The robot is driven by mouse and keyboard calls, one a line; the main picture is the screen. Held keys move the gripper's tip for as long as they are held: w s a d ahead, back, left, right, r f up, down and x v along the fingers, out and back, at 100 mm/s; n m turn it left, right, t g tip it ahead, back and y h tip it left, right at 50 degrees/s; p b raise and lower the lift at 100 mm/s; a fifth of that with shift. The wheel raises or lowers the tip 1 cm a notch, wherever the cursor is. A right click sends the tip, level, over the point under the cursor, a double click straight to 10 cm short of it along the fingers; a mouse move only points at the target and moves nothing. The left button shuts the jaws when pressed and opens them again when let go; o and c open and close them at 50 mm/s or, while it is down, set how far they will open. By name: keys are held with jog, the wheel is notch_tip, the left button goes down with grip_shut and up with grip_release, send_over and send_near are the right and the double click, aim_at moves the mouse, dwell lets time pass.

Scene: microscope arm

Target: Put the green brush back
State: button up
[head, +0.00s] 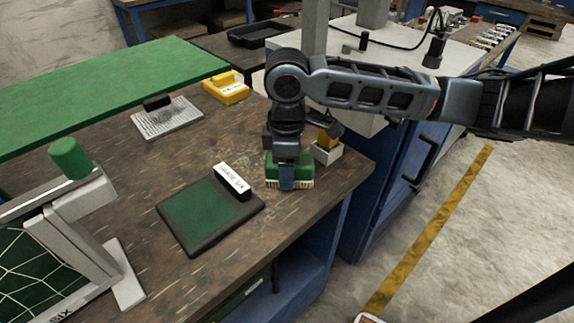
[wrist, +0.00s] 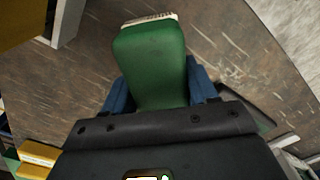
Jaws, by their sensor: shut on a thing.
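The green brush (head: 303,172) with pale bristles is near the right edge of the wooden workbench. My gripper (head: 287,176) points down over it, with its blue fingers closed around its green body. In the wrist view the green brush (wrist: 150,62) sits between the two blue fingers, with its pale bristle edge at the far end. I cannot tell whether the bristles touch the bench or hang just above it. A dark tray with a green pad (head: 197,214) and a white-labelled block (head: 232,180) lies to the left of the brush, apart from it.
A white holder with a yellow thing (head: 327,153) stands close behind the brush to the right. A yellow block (head: 226,88), a grey plate (head: 167,119) and a raised green panel (head: 110,85) are farther back. A grey stand with a green knob (head: 70,158) is at the left.

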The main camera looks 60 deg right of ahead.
jog(key=shift+f, duration=0.15)
jog(key=o, duration=0.9)
jog(key=shift+o, duration=0.2)
notch_tip(320, 180, up, 12)
jog(key=shift+r, duration=0.2)
